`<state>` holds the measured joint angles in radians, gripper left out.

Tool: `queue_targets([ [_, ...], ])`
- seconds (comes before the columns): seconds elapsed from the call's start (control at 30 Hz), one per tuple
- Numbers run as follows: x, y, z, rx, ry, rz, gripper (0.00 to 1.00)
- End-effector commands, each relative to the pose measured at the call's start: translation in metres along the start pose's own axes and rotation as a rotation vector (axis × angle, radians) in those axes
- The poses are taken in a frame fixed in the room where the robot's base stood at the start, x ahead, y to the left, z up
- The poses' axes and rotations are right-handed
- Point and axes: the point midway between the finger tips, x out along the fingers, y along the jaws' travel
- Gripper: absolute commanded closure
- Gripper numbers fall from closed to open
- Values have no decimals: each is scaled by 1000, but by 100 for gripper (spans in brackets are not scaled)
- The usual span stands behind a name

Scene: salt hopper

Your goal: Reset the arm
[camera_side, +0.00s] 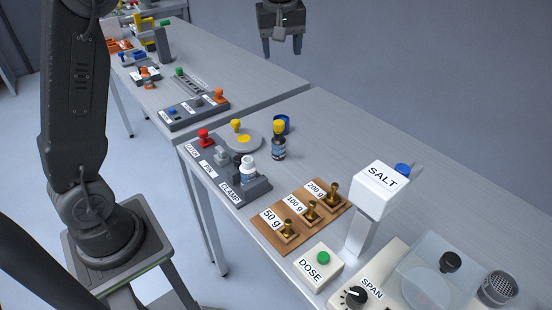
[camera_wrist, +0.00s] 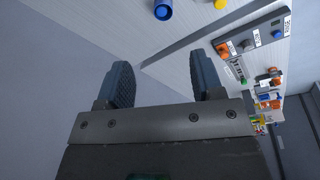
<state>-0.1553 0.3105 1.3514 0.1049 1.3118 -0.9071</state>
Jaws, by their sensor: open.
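My gripper (camera_side: 282,48) hangs at the top middle of the side view, high above the back edge of the near table. Its two fingers are apart with nothing between them. In the wrist view the two dark fingers (camera_wrist: 159,85) are also spread and empty. The white salt hopper (camera_side: 380,188) stands on the near table at the right, well away from my gripper. A blue cup (camera_wrist: 163,10) shows at the top of the wrist view.
The near table holds brass weights on a wooden board (camera_side: 280,236), a dose button box (camera_side: 318,267), a clamp fixture (camera_side: 258,187) with a white bottle, and a dark yellow-topped bottle (camera_side: 279,143). The far table holds a grey button panel (camera_side: 193,110). The air around my gripper is clear.

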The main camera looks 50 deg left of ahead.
Motion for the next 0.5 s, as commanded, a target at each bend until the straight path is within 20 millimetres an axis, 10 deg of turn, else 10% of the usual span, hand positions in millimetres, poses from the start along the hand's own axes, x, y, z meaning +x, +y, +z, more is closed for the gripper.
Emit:
queue_targets([
  [0.2, -40, -52, 71, 316, 50, 107, 39],
  [0.5, -38, -136, 165, 734, 153, 229, 39],
])
